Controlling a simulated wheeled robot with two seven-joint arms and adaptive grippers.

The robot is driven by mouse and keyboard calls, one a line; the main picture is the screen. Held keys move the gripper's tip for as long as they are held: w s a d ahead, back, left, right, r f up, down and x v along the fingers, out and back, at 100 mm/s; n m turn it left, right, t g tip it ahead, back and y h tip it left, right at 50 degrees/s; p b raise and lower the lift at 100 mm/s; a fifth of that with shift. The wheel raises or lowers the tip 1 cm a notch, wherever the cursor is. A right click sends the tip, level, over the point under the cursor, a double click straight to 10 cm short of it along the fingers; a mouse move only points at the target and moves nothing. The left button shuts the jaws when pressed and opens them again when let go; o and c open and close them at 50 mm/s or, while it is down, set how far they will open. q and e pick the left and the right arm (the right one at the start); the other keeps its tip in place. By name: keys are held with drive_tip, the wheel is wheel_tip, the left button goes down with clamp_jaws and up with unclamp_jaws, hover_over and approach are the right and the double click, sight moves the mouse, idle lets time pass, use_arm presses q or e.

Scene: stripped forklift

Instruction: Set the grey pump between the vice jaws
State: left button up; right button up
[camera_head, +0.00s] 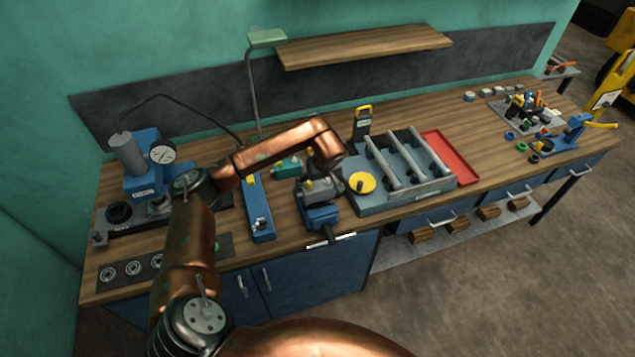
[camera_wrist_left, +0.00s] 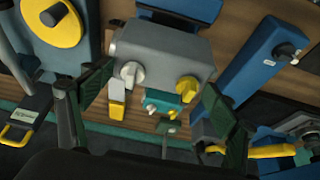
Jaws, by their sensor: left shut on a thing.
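The grey pump (camera_head: 319,191) is a boxy body with a yellow knob and a white knob. It shows large in the left wrist view (camera_wrist_left: 160,50). My left gripper (camera_head: 322,180) reaches down over it. In the left wrist view its dark green fingers (camera_wrist_left: 155,85) stand on either side of the pump, shut on it. The blue vice (camera_head: 318,216) is at the bench's front edge, directly below and in front of the pump. Its blue body also shows at the top of the left wrist view (camera_wrist_left: 182,9). The jaws are mostly hidden, so I cannot tell whether the pump rests between them.
A teal pump (camera_head: 289,167) stands behind the vice. A long blue unit (camera_head: 258,210) lies to the left, and a grey fixture with bars (camera_head: 400,200) and a yellow disc (camera_head: 361,183) is close on the right. A press with a gauge (camera_head: 140,180) stands at the far left.

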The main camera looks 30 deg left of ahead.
idle(0.3)
use_arm(q)
drive_tip(key=shift+f, duration=0.1)
drive_tip(key=shift+f+b, duration=0.3)
drive_tip(key=shift+b, duration=0.1)
idle(0.5)
drive_tip(key=shift+f, duration=0.15)
drive_tip(key=shift+w+f+b, duration=0.1)
drive_tip(key=shift+f+b, duration=0.45)
drive_tip(key=shift+f, duration=0.05)
idle(0.4)
drive_tip(key=shift+f+b, duration=0.6)
drive_tip(key=shift+f, duration=0.3)
